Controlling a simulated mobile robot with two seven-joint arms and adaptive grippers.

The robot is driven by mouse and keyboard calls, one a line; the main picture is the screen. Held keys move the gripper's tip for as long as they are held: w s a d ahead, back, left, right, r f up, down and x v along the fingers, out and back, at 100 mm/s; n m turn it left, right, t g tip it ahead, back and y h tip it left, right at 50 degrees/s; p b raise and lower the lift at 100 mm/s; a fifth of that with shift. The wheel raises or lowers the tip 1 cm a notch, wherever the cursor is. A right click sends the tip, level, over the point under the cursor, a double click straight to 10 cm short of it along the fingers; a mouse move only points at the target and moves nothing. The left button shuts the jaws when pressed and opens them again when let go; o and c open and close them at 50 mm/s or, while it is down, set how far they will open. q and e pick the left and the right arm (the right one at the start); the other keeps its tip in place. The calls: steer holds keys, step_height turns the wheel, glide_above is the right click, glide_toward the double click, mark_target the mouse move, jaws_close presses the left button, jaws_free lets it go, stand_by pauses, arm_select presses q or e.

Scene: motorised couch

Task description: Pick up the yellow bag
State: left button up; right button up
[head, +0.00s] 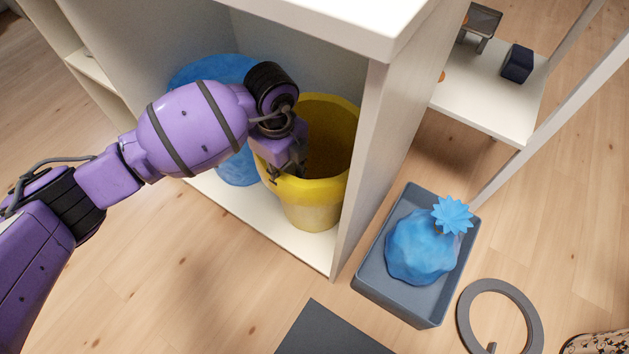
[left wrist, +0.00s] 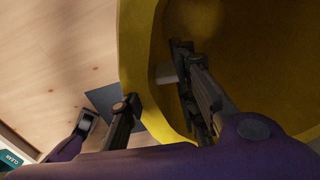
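The yellow bag (head: 310,205) looks like an open-topped, bucket-shaped container and stands upright in the white cabinet. Its rim and hollow inside also show in the left wrist view (left wrist: 260,65). My left gripper (head: 286,172) is at its near left rim, pointing down. In the left wrist view the fingers (left wrist: 158,90) are apart, one on the outer side of the yellow wall and one on the inner side. I cannot tell whether they touch the wall. My right gripper is not in view.
A blue container (head: 238,165) stands left of the yellow bag in the white cabinet (head: 352,170), whose top and right side panel are close by. On the wooden floor, a grey tray (head: 372,272) holds a tied blue bag (head: 422,250). A grey ring (head: 466,318) lies to its right.

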mark_target(285, 184)
arm_select(q)
step_height(285, 184, down, 4)
steer(key=shift+f+b, duration=0.1)
steer(key=shift+b, duration=1.15)
steer(key=shift+f, duration=0.25)
steer(key=shift+r, duration=0.1)
steer(key=shift+c, duration=0.6)
